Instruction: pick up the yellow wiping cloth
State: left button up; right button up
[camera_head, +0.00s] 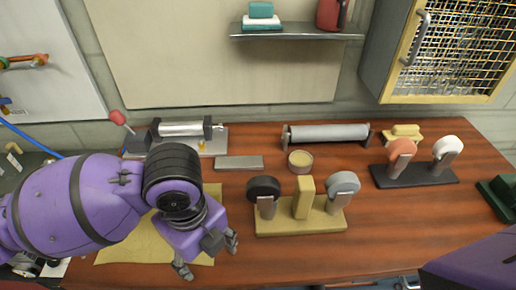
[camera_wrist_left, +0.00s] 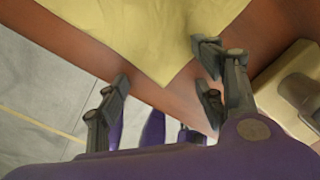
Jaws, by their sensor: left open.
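The yellow wiping cloth (camera_head: 140,245) lies flat on the wooden table at the front left, partly hidden under my left arm. It also shows in the left wrist view (camera_wrist_left: 140,30), where one corner points toward the gap between my fingers. My left gripper (camera_head: 208,256) is open and empty at the cloth's right front corner, near the table's front edge. In the left wrist view its fingers (camera_wrist_left: 163,78) are spread to either side of that corner. I cannot tell whether they touch the cloth. My right gripper is out of view.
A beige stand (camera_head: 280,222) with a black and a grey round-headed piece stands right of my left gripper. Behind are a round tin (camera_head: 300,161), a flat grey bar (camera_head: 239,163) and a roller (camera_head: 328,134). A dark stand (camera_head: 415,176) is at right.

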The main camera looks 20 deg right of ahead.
pick_arm(q)
jog(key=shift+f, duration=0.1)
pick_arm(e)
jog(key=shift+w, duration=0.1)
pick_arm(q)
jog(key=shift+s+a+f, duration=0.1)
jog(key=shift+s+f, duration=0.1)
grip_shut()
dwell(0.4)
jog(key=shift+w+r, duration=0.15)
dwell(0.3)
